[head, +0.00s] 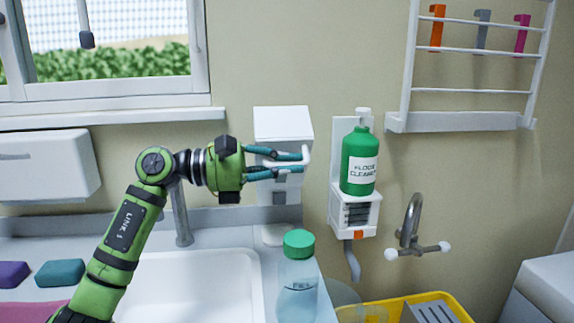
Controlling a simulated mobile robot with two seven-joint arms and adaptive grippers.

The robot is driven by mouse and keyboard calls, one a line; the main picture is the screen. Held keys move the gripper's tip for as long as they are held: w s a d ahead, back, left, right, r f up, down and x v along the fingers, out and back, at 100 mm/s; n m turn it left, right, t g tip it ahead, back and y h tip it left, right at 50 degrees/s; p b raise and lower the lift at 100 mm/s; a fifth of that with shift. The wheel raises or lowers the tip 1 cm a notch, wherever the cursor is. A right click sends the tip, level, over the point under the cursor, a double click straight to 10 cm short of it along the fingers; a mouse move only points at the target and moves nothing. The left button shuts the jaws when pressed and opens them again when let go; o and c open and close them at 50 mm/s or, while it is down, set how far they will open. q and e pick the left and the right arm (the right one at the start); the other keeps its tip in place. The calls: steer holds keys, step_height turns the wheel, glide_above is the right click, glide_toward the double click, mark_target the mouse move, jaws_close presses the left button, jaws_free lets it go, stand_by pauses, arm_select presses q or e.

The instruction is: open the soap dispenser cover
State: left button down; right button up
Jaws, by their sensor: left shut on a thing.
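The white soap dispenser (283,124) is on the wall behind the sink, left of the green bottle. A thin white bent handle (307,153) stands out at its front right. My left gripper (299,162) reaches in from the left, in front of the dispenser, with its teal fingers shut on this handle. The fingers hide part of the dispenser's front. I cannot tell how far the cover stands from the body. My right gripper is not in view.
A green floor cleaner bottle (359,165) sits in a white wall holder (352,218). A clear bottle (298,285) with a green cap stands below my gripper. A tap (182,215) rises by the white sink (200,285). A yellow crate (455,303) is at lower right.

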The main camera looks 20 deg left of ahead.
arm_select(q)
steer(key=c, duration=1.3)
jaws_free()
steer(key=shift+c, duration=0.2)
steer(key=v, duration=1.2)
